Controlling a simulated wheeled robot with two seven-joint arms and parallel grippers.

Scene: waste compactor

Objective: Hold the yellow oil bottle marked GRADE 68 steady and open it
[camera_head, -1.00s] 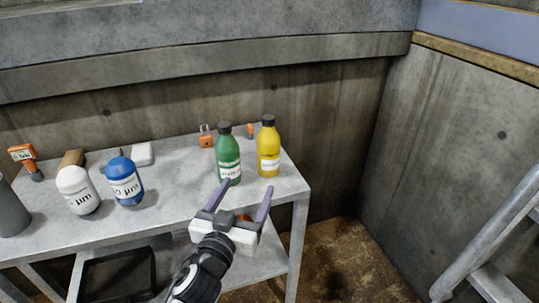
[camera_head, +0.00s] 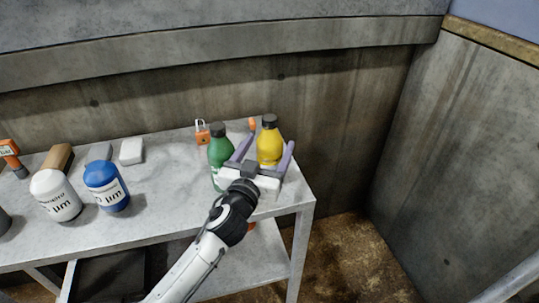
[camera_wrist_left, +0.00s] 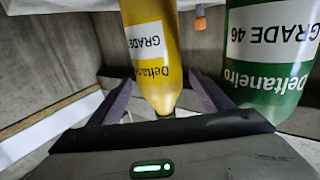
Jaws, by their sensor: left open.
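The yellow oil bottle (camera_head: 269,142) stands upright with its dark cap on, near the right end of the grey table. In the left wrist view the bottle (camera_wrist_left: 152,62) appears upside down; its label reads GRADE, with the number out of sight. My left gripper (camera_head: 268,153) is open, with one finger on each side of the yellow bottle. In the left wrist view a gap shows between the bottle and the fingers. The gripper's palm hides the bottle's lower part in the head view. My right gripper is not in view.
A green GRADE 46 bottle (camera_head: 220,150) stands close beside my left finger. An orange padlock (camera_head: 202,133) lies behind it. White (camera_head: 56,195) and blue (camera_head: 107,187) containers stand further left on the table (camera_head: 160,208). The concrete wall is close behind.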

